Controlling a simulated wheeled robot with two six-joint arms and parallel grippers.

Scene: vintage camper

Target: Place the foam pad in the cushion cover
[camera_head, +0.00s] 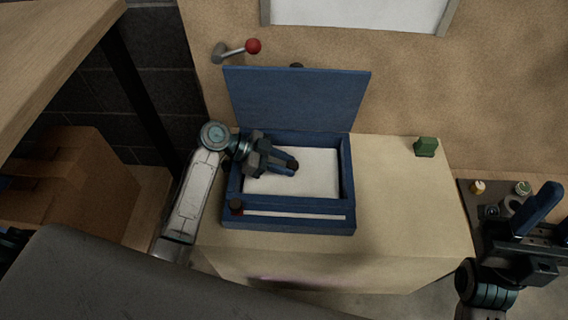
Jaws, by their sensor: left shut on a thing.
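The cushion cover is a blue box-like case (290,226) with its flap (298,100) standing open at the back. The white foam pad (318,180) lies inside the cover's blue rim and looks flat. My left gripper (290,165) reaches in from the left over the rim and is shut on the pad near its back left part. The gripper hides that part of the pad and its fingertip contact. My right gripper (553,205) is at the right edge, away from the cover, with its blue fingers apart and empty; it is partly cut off.
The cover rests on a pale bench top (405,215). A small green block (426,147) stands at the bench's back right. A red-knobbed lever (253,46) sticks out from the wall behind. A dark tray (470,200) with small items lies at right.

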